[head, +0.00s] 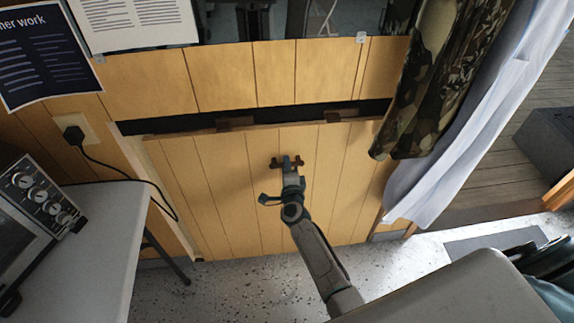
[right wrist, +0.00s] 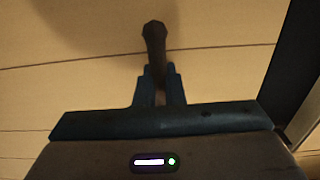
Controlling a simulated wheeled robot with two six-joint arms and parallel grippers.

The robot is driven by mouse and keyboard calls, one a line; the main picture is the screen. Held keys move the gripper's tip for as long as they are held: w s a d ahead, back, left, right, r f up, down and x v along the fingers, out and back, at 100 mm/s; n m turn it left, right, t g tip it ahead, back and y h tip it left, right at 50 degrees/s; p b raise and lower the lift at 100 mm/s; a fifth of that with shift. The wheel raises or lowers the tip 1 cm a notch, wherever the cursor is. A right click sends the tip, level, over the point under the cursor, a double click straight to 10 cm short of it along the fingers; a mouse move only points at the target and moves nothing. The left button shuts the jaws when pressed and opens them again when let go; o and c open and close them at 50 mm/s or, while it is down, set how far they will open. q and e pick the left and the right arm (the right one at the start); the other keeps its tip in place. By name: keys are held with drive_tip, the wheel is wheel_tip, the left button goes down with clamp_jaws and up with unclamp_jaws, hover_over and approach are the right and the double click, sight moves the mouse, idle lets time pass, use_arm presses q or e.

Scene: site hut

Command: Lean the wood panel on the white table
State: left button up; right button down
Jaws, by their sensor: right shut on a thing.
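The wood panel (head: 225,190) is a light plank board standing low against the wall, with a dark gap above its top edge. Its planks also fill the right wrist view (right wrist: 70,45). A small dark handle (head: 276,163) is on its face; the handle also shows in the right wrist view (right wrist: 154,38). My right gripper (head: 289,168) is shut on this handle, its fingers (right wrist: 158,85) close around it. The white table (head: 105,215) is at the left, apart from the panel. My left gripper is in neither view.
A toaster oven (head: 35,215) stands on the table, and a black cord (head: 128,178) runs from a wall socket (head: 80,130) past the panel's left side. A camouflage curtain (head: 430,80) and white cloth (head: 460,130) hang at the right. Speckled floor (head: 230,285) is clear below.

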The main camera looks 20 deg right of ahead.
drive_tip(key=shift+s+a+r, duration=0.15)
drive_tip(key=shift+s+r, duration=0.1)
drive_tip(key=shift+s, duration=0.35)
drive_tip(key=shift+s+r, duration=0.1)
drive_tip(key=shift+s, duration=0.25)
drive_tip(key=shift+s+a+r, duration=0.15)
drive_tip(key=shift+s, duration=0.25)
drive_tip(key=shift+s+a+r, duration=0.1)
drive_tip(key=shift+s, duration=0.3)
drive_tip(key=shift+s+d+r+p, duration=0.1)
drive_tip(key=shift+s+r+p, duration=0.1)
drive_tip(key=shift+s, duration=0.7)
drive_tip(key=shift+s+r+p, duration=0.2)
drive_tip(key=shift+s, duration=0.65)
